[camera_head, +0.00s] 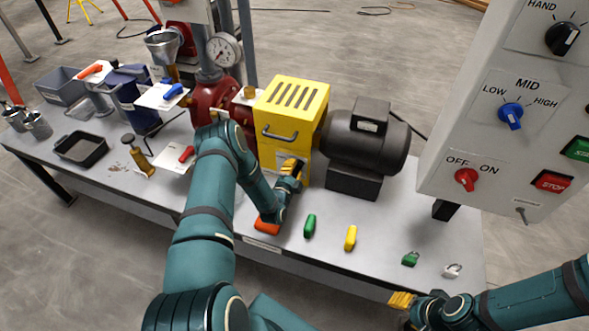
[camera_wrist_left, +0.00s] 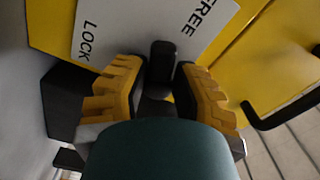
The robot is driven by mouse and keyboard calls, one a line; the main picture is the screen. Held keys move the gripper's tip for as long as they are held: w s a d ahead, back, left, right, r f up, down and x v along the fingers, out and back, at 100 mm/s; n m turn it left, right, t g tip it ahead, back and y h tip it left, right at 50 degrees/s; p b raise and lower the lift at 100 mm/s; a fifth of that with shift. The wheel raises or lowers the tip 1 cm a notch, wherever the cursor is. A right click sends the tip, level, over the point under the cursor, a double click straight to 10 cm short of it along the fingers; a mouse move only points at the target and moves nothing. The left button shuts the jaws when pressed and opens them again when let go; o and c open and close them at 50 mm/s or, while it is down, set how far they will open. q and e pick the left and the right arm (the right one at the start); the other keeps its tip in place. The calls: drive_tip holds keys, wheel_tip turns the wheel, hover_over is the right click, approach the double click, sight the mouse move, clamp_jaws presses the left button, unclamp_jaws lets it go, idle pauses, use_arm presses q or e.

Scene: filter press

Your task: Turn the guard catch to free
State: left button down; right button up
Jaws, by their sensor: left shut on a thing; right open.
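The guard catch (camera_wrist_left: 163,52) is a dark knob on a white plate (camera_wrist_left: 110,25) marked LOCK and FREE, fixed to the yellow guard (camera_head: 290,105). In the left wrist view the knob stands between the LOCK and FREE words. My left gripper (camera_head: 291,172) is at the lower front of the guard. In the left wrist view its yellow fingers (camera_wrist_left: 158,76) are on either side of the knob, shut on it. In the head view the gripper hides the catch. My right gripper (camera_head: 402,300) is open and empty at the front right, away from the guard.
A dark motor (camera_head: 366,140) stands right of the guard. A control panel (camera_head: 455,130) rises at the right. Green (camera_head: 310,226) and yellow (camera_head: 351,238) handles, an orange piece (camera_head: 266,227) and padlocks (camera_head: 411,259) lie along the bench front (camera_head: 380,255). A guard handle (camera_head: 280,137) sticks out.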

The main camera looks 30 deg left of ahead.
use_arm(q)
drive_tip(key=shift+w+r+m+b, duration=0.1)
drive_tip(key=shift+r+m+b, duration=0.1)
drive_tip(key=shift+m, duration=0.8)
drive_tip(key=shift+r+m+b, duration=0.1)
drive_tip(key=shift+r+m, duration=0.1)
drive_tip(key=shift+m, duration=0.8)
drive_tip(key=shift+a, duration=0.1)
drive_tip(key=c, duration=0.8)
unclamp_jaws()
drive_tip(key=shift+s+f, duration=0.1)
drive_tip(key=shift+s, duration=0.1)
drive_tip(key=v, duration=1.1)
drive_tip(key=shift+s+d, duration=0.25)
drive_tip(key=shift+s, duration=0.1)
